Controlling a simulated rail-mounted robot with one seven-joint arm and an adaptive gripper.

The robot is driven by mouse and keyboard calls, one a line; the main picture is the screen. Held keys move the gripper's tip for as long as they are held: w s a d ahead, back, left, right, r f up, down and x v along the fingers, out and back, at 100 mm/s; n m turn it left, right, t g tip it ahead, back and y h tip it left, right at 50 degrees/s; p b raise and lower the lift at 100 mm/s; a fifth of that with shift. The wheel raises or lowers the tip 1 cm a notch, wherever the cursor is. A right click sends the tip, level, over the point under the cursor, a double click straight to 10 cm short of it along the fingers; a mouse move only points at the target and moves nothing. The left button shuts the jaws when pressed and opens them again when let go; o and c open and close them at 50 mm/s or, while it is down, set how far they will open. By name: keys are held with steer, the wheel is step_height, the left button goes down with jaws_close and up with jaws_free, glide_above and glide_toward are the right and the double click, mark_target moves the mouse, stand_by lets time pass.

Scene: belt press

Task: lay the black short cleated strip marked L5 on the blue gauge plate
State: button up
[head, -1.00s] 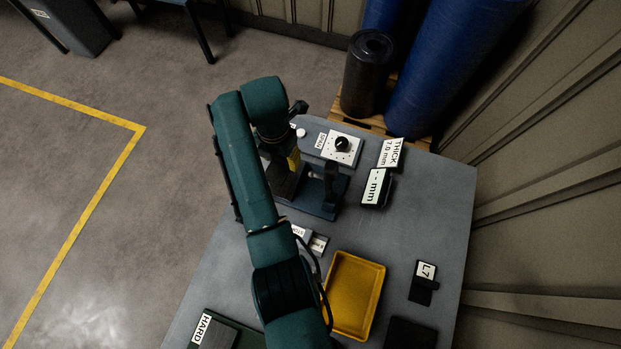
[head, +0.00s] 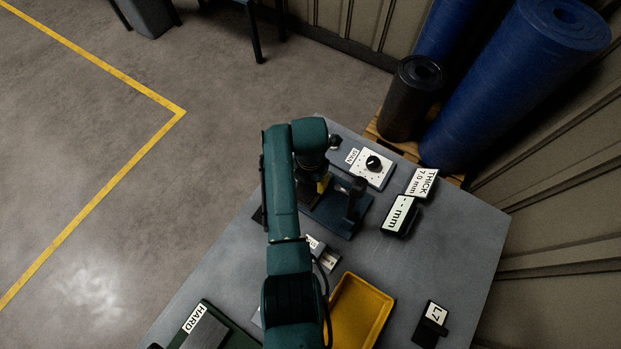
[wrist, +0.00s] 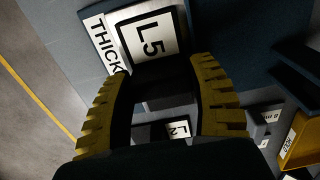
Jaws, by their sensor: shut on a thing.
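The black strip marked L5 (wrist: 152,40) shows in the wrist view, its white label facing the camera. My gripper (wrist: 158,76) has its yellow ribbed fingers on either side of the strip's near end and is shut on it. In the head view my gripper (head: 323,183) is over the left part of the blue gauge (head: 336,215), mostly behind my arm. The strip cannot be made out there. A dark blue surface (wrist: 235,22) lies beyond the strip in the wrist view; whether they touch is unclear.
A white dial box (head: 370,168), a "THICK 7.0 mm" sign (head: 421,184) and a "- mm" display (head: 399,215) stand right of the gauge. A yellow tray (head: 358,312), an L7 piece (head: 432,322) and a HARD-labelled block (head: 203,330) are nearer.

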steer(key=o, duration=1.2)
steer(key=w+d+r+m+t+p, duration=0.15)
steer(key=r+m+t, duration=0.3)
steer(key=r, duration=0.55)
steer(key=w+d+r+m+t, duration=0.1)
steer(key=w+r+m+t, duration=0.3)
steer(key=r, duration=0.5)
steer(key=w+d+r+m+t, duration=0.1)
steer(key=r+m+t, duration=0.1)
steer(key=r+m, duration=0.6)
steer(key=s+d+r+m+t, duration=0.1)
steer(key=s+r+m+t, duration=0.5)
steer(key=r, duration=0.7)
steer(key=s+d+r+m+t, duration=0.2)
steer(key=s+r+m+t, duration=0.3)
steer(key=s+r, duration=0.5)
step_height(320, 180, up, 3)
steer(key=shift+s+r+m+t, duration=0.1)
steer(key=shift+s+m+t, duration=0.25)
steer(key=shift+m, duration=0.7)
